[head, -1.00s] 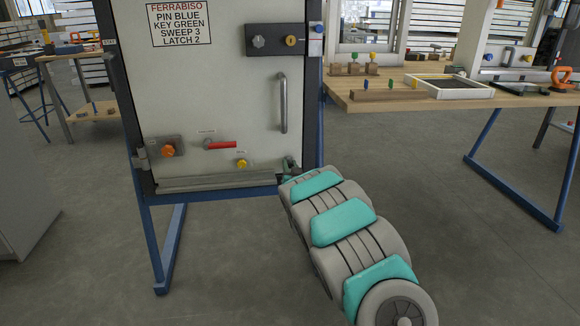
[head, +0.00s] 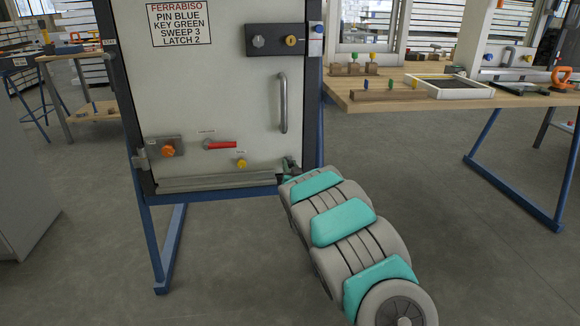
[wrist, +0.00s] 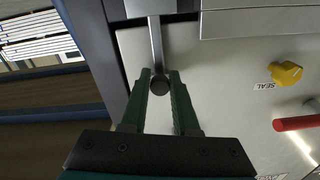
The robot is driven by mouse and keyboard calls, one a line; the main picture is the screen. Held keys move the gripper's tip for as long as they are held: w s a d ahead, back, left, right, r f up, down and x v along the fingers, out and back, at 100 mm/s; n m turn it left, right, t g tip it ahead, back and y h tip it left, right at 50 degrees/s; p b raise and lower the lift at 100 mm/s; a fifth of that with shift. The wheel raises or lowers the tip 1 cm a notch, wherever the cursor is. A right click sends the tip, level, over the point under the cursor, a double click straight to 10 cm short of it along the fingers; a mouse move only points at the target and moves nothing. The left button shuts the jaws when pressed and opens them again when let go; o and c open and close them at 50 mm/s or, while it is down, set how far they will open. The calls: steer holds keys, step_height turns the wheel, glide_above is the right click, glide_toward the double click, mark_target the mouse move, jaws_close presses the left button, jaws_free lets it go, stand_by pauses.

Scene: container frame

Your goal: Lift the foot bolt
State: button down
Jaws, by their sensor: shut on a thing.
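The foot bolt (wrist: 156,45) shows in the wrist view as a grey metal rod ending in a dark round knob (wrist: 160,86). My gripper (wrist: 160,76) is shut on the knob, with one green finger on each side of it. In the head view my gripper (head: 289,167) is at the lower right corner of the pale door panel (head: 225,95). My arm hides most of the bolt there.
The panel carries a red lever (head: 220,145), a yellow seal knob (head: 241,163), an orange knob (head: 168,151) and a vertical handle (head: 283,103). A blue frame (head: 172,248) supports it. A wooden bench (head: 440,101) stands to the right. Open floor lies in front.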

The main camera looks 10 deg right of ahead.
mark_target(288, 152)
steer(key=shift+r, duration=1.65)
steer(key=c, duration=1)
jaws_free()
steer(key=shift+r, duration=0.1)
steer(key=o, duration=0.3)
steer(key=shift+o, duration=0.2)
steer(key=shift+s+f, duration=0.1)
steer(key=shift+f, duration=0.1)
steer(key=s+b, duration=0.1)
steer(key=s, duration=0.6)
steer(key=shift+s, duration=0.3)
